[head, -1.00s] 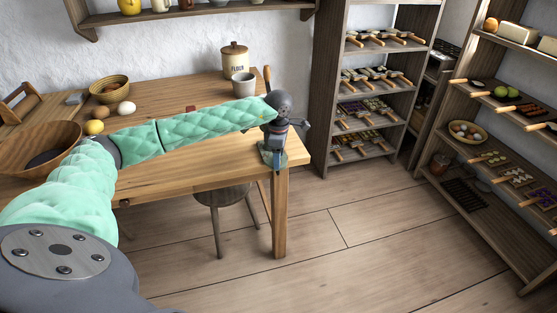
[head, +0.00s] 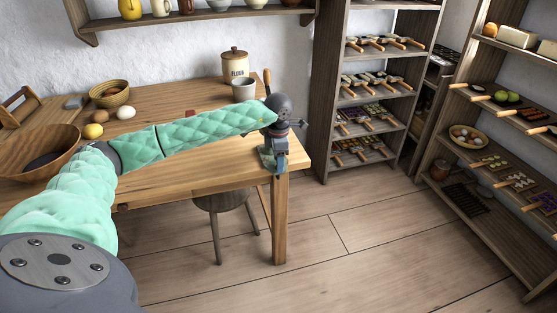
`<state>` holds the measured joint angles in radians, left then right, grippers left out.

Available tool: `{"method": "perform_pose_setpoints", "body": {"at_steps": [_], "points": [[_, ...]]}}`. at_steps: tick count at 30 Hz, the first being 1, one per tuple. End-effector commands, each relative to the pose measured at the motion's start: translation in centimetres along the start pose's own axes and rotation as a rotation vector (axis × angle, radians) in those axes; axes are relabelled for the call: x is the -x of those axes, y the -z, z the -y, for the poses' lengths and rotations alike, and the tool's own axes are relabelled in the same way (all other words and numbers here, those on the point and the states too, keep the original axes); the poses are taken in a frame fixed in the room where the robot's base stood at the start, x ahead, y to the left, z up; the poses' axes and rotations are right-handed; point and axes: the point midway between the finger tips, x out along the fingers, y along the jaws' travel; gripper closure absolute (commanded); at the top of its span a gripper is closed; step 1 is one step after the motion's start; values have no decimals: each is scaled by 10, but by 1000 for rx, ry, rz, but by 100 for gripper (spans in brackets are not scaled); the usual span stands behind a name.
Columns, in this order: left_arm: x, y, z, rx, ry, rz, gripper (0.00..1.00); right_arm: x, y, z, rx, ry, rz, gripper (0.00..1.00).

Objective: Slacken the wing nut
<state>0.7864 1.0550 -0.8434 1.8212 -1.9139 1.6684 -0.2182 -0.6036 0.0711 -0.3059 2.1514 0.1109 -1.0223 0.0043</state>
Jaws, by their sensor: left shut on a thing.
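My left arm reaches across the table to its front right corner, and my left gripper (head: 280,160) points down there. It is shut, at a small grey-green metal fitting (head: 266,158) on the table's corner. The wing nut is not distinguishable at this size; it is hidden at the closed fingers. A dark bar sticks out to the right just above the gripper, and I cannot tell whether it belongs to the fitting. My right gripper is not in view.
The wooden table (head: 190,172) holds a flour jar (head: 235,64), a grey cup (head: 244,89), a small basket (head: 113,92) and a large bowl (head: 40,150). A stool (head: 225,199) stands under it.

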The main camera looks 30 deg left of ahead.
Motion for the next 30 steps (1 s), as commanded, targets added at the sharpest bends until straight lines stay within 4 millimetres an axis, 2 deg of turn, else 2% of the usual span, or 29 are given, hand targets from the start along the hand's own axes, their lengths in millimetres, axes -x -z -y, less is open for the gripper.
{"method": "perform_pose_setpoints", "body": {"at_steps": [2,3,6,19,30], "points": [[1,0,0,0,-1,1,68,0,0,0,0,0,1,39],[1,0,0,0,-1,1,42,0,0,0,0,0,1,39],[1,0,0,0,-1,1,24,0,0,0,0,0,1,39],[1,0,0,-39,0,0,24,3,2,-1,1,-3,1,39],[2,0,1,-329,1,-1,24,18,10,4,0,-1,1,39]]}}
